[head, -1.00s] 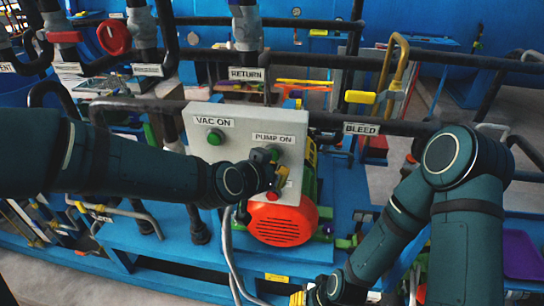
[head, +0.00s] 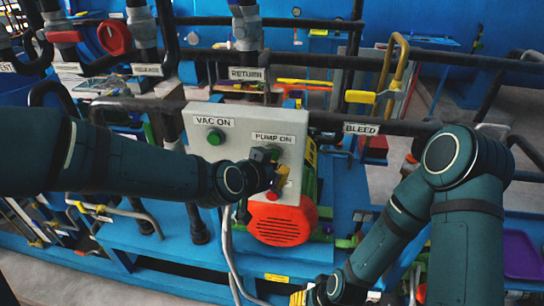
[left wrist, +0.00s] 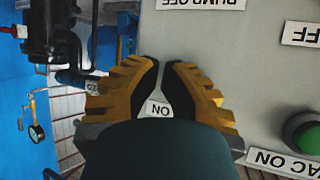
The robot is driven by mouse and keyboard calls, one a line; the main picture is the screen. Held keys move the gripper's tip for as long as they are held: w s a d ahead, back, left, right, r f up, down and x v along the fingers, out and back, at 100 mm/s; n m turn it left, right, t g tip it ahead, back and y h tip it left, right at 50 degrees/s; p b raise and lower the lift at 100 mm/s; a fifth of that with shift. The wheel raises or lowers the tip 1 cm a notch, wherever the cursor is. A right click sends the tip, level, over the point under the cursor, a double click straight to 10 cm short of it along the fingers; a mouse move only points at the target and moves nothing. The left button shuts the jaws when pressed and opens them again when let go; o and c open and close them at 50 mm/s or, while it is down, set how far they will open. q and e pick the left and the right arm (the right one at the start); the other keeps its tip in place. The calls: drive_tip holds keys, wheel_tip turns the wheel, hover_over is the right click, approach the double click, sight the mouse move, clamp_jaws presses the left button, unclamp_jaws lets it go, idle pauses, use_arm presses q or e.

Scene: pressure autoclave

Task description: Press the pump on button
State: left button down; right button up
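The grey control box (head: 293,128) carries a "VAC ON" label and a "PUMP ON" label (head: 272,138). The green button (head: 214,137) under "VAC ON" is in plain view. The pump on button is hidden behind my left gripper (head: 278,172), which is in front of the box just below the "PUMP ON" label. In the left wrist view, my left gripper (left wrist: 163,66) has its yellow and black fingertips together against the panel's background, with part of an "ON" label (left wrist: 160,109) between the fingers. Contact with the panel cannot be told. My right gripper (head: 299,298) is partly seen at the bottom edge.
A red-orange motor cover (head: 283,222) is below the box. Dark pipes run behind and above it, near a "RETURN" label (head: 247,73) and a "BLEED" label (head: 361,129). In the left wrist view a "PUMP OFF" label (left wrist: 201,4) and the green VAC ON button (left wrist: 304,134) show.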

use_arm(q)
drive_tip(key=shift+w+d, duration=0.1)
drive_tip(key=shift+w, duration=0.2)
